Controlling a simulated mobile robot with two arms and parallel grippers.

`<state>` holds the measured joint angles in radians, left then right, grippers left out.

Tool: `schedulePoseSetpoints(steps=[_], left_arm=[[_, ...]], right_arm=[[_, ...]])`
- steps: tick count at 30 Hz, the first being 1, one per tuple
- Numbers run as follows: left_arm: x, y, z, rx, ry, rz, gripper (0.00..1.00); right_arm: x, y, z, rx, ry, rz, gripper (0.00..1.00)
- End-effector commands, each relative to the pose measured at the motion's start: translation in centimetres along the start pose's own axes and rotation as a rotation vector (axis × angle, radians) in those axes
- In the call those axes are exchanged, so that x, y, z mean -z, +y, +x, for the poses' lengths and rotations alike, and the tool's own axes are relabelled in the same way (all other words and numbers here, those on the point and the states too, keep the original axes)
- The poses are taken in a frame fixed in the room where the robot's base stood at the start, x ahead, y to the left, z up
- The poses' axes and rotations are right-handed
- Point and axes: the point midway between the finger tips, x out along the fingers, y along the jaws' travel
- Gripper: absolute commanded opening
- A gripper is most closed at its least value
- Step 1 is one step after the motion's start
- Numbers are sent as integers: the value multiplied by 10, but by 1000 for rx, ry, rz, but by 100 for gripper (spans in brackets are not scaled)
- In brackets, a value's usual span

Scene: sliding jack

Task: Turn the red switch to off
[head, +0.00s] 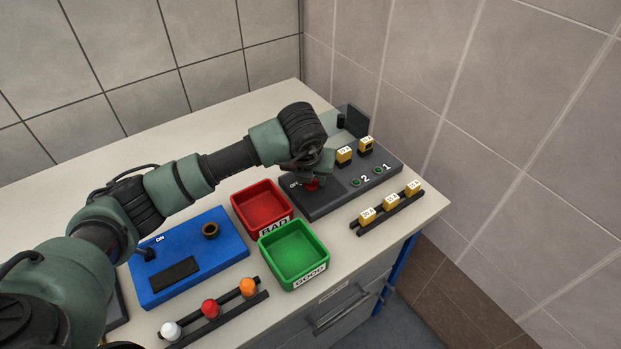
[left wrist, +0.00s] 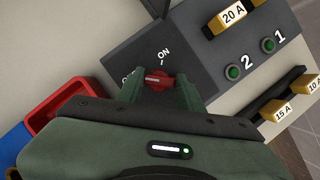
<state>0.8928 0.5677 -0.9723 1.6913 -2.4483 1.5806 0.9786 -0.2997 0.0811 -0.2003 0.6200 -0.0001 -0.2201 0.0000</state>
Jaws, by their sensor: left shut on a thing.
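The red switch (left wrist: 158,80) is a round knob on the dark grey panel (left wrist: 184,50), with ON printed above it and a partly hidden OFF label to its left. In the left wrist view its handle lies nearly level and its white mark is on the left part, toward the OFF label. My left gripper (left wrist: 160,90) is shut on the knob, one finger on each side. In the head view my left gripper (head: 314,176) comes down over the red switch (head: 311,184) and hides much of it. My right gripper is not seen.
On the panel are yellow 20 A fuses (head: 344,155) and green buttons (head: 356,182). A rack with yellow fuses (head: 391,201) stands in front. The red BAD bin (head: 240,212) and green GOOD bin (head: 318,276) are close by. A blue box (head: 216,263) sits under my left arm.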

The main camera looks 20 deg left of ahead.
Motion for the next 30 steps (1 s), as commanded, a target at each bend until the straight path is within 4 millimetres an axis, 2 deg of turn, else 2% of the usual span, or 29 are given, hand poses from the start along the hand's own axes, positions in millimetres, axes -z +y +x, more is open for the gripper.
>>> schedulePoseSetpoints(steps=[13,14,15,16,26,30], left_arm=[[-2,0,-1,-3,-4,-11,0],[-2,0,-1,-3,-4,-11,45],[-2,0,-1,-3,-3,-10,56],[-2,0,-1,-3,-3,-10,58],[-1,0,-2,-2,-2,-8,58],[-1,-1,-17,0,-4,-6,58]], right_arm=[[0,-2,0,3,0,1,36],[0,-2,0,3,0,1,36],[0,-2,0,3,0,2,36],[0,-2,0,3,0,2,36],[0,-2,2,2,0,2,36],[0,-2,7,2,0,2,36]])
